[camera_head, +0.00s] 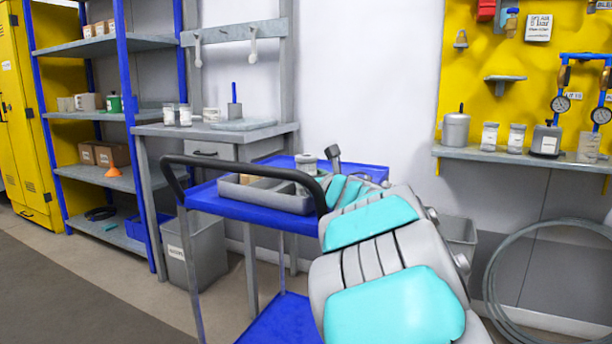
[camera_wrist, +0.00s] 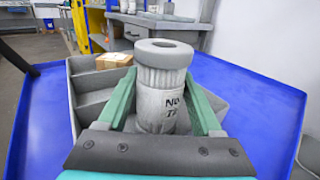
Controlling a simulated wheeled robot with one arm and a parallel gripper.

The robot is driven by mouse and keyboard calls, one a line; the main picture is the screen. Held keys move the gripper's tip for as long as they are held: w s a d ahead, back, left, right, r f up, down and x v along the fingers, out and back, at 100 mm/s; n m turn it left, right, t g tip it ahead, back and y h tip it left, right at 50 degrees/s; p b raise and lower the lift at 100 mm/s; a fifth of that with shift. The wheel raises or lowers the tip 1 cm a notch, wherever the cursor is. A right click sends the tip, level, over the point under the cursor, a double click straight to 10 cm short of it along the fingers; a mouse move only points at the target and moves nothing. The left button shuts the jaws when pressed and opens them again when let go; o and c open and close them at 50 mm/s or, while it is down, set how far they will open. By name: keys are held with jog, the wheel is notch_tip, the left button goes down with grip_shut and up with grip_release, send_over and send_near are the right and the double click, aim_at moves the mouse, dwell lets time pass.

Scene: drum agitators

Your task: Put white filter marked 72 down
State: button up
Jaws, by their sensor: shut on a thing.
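The white filter (camera_wrist: 162,95) is a pale, pleated cylinder with a thick grey ring and a hole on top. Dark print on its side is partly hidden, so I cannot read the full number. My gripper (camera_wrist: 160,78) is shut on it, with a green finger on each side. The filter looks upright, over or in a grey divided tray (camera_wrist: 88,82). I cannot tell whether its base touches the tray.
The tray lies on a blue cart (camera_head: 225,203) with a black handle (camera_head: 240,162). A small cardboard box (camera_wrist: 114,60) is in the tray. The cart top is bare on the right (camera_wrist: 265,100). A grey workbench (camera_head: 215,131) with jars stands behind; a wall shelf (camera_head: 520,157) is at right.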

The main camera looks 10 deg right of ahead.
jog(key=shift+f, duration=0.15)
jog(key=o, duration=1.4)
jog(key=b+v, duration=0.1)
jog(key=v, duration=1.1)
jog(key=shift+r, duration=0.2)
